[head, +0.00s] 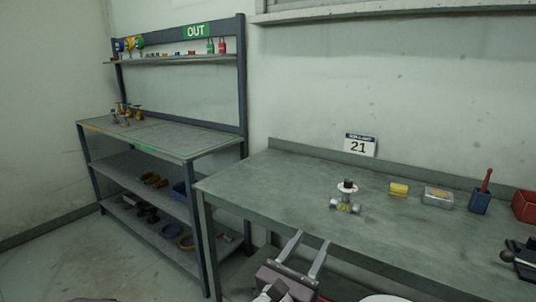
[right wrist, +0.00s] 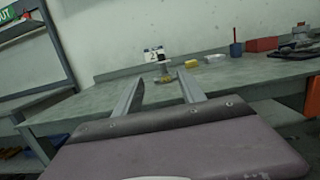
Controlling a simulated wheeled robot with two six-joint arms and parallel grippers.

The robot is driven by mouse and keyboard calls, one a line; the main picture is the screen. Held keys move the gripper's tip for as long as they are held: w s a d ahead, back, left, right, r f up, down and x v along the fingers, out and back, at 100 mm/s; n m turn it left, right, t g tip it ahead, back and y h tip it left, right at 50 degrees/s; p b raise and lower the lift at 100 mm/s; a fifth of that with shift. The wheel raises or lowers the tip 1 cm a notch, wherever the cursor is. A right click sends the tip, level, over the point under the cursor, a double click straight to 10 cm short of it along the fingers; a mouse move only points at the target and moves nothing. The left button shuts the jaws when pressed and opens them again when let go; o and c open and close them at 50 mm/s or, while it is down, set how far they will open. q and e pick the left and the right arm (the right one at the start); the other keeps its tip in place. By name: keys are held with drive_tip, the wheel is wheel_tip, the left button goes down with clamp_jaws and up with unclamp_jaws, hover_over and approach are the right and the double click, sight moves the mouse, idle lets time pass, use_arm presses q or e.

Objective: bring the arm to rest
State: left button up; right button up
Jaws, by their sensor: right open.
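My right gripper (head: 306,255) is at the lower middle of the head view, in front of the workbench's near edge. Its two fingers are apart and nothing is between them; they also show in the right wrist view (right wrist: 158,92), pointing toward the bench. The gate valve (head: 346,197) stands upright on the grey workbench (head: 285,185), beyond the fingertips and apart from them. It has a grey body, a yellow tag and a dark top. It also shows in the right wrist view (right wrist: 164,72), partly small and unclear. My left gripper is not in view.
On the bench to the right are a yellow block (head: 398,189), a clear box (head: 438,197), a blue cup (head: 480,203) and a red bin (head: 525,206). A number 21 sign (head: 360,146) is at the back. A shelf rack (head: 165,137) with an OUT sign (head: 196,31) stands left.

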drive_tip(key=s+d+m+g+h, duration=0.1)
drive_tip(key=d+m+g+h, duration=0.45)
drive_tip(key=d, duration=0.95)
drive_tip(key=s+d+f+m+g+y, duration=0.1)
drive_tip(key=s+d+f+m+g, duration=0.4)
drive_tip(key=s+d+f+g, duration=0.4)
drive_tip(key=s+f+m+g+y, duration=0.5)
drive_tip(key=s+f+m+y, duration=0.1)
drive_tip(key=s+f, duration=0.25)
drive_tip(key=w+a+f+m+t+y, duration=0.1)
drive_tip(key=a+f+m+y, duration=0.35)
drive_tip(key=a+m, duration=0.2)
drive_tip(key=a+f+m+t+y, duration=0.2)
drive_tip(key=a+f+m+y, duration=0.25)
drive_tip(key=a, duration=0.25)
use_arm(q)
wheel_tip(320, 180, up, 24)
drive_tip(key=p, duration=2.4)
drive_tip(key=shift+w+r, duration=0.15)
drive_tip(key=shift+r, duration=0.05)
use_arm(e)
drive_tip(key=w+r+m, duration=0.1)
drive_tip(key=r, duration=1.1)
drive_tip(key=w+a+r+m, duration=0.1)
drive_tip(key=w+r, duration=0.1)
drive_tip(key=r, duration=0.9)
drive_tip(key=shift+a+r+t, duration=0.25)
drive_tip(key=shift+r+t, duration=0.15)
drive_tip(key=shift+t, duration=0.05)
